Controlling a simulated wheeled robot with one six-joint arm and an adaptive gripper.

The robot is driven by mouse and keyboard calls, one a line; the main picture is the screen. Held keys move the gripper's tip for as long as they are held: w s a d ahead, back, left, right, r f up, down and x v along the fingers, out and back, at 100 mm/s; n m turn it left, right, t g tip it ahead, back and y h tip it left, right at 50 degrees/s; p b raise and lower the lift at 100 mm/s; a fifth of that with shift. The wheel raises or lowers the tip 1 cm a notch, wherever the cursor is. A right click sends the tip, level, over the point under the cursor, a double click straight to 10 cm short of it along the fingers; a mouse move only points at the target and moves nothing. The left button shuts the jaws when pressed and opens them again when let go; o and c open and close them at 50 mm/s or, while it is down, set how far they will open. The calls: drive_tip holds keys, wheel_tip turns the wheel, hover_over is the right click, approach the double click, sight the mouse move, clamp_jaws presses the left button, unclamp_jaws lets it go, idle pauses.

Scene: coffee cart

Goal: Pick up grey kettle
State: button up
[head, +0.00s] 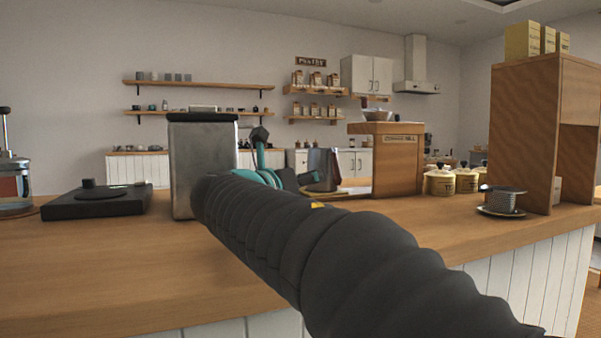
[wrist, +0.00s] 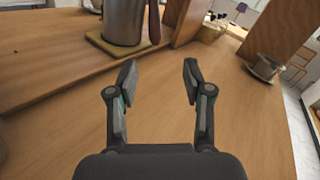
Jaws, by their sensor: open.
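A grey metal vessel, which looks like the grey kettle (head: 324,166), stands on the wooden counter beyond my arm in the head view. It stands upright on a square yellowish mat (wrist: 95,40) in the wrist view, where its grey body (wrist: 122,22) and brown handle (wrist: 154,20) show at the top edge. Its top is cut off there. My gripper (wrist: 158,75) is open and empty over bare counter, with the kettle ahead and slightly left, apart from the fingers. In the head view my arm hides much of the gripper.
A wooden grinder (head: 396,160) stands right of the kettle. A tall grey metal box (head: 198,160) and a black scale (head: 97,201) stand at left. Counter between is clear.

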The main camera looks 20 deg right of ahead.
sight(334, 170)
drive_tip(key=x, duration=0.9)
drive_tip(key=w+x, duration=0.1)
drive_tip(key=x, duration=0.4)
drive_tip(key=shift+a+b, duration=0.35)
drive_tip(key=shift+b, duration=0.05)
drive_tip(key=shift+s, duration=0.1)
drive_tip(key=shift+r, duration=0.15)
clamp_jaws()
